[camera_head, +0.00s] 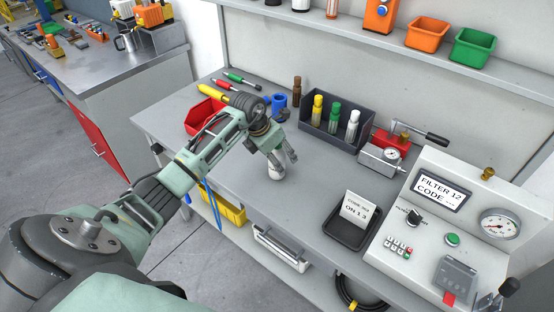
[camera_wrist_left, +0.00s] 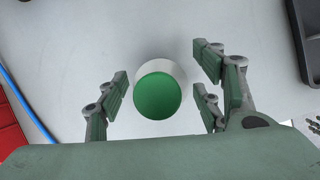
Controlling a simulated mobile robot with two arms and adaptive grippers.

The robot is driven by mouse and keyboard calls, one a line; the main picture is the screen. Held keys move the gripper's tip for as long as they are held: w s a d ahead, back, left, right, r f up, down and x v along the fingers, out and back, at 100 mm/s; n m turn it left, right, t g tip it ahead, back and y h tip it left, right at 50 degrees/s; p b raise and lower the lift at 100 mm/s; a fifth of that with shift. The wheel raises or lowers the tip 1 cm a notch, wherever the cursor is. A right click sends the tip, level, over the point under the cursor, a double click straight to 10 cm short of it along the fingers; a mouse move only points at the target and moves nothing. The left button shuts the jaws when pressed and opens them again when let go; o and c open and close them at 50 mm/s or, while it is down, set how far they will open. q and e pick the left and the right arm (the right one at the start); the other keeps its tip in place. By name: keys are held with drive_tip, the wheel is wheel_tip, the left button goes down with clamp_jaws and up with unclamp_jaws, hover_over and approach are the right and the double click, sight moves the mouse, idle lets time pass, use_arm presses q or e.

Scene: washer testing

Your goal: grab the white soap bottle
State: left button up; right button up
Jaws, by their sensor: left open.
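A white bottle (camera_head: 275,173) stands upright on the grey workbench, partly hidden under my left gripper (camera_head: 281,160). In the left wrist view I look down on its round green top (camera_wrist_left: 158,96), with a white rim (camera_wrist_left: 162,67) showing around it. My left gripper (camera_wrist_left: 160,100) is open, its fingers on both sides of the bottle with gaps visible. In the head view a bottle with a white body (camera_head: 352,125) also stands in the dark bin, beside a green one and a yellow one. My right gripper is not in view.
The dark bin (camera_head: 330,143) stands behind and right of my gripper. A red bin (camera_head: 203,117) is to the left, with a blue part (camera_head: 280,102) behind. A black tray with a card (camera_head: 356,209) and the control panel (camera_head: 440,230) stand right. Bench around the bottle is clear.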

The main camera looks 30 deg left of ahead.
use_arm(q)
drive_tip(key=shift+c, duration=0.5)
drive_tip(key=c, duration=1.3)
drive_tip(key=shift+c, duration=0.4)
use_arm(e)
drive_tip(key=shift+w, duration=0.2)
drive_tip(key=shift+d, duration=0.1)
use_arm(q)
drive_tip(key=shift+r, duration=0.15)
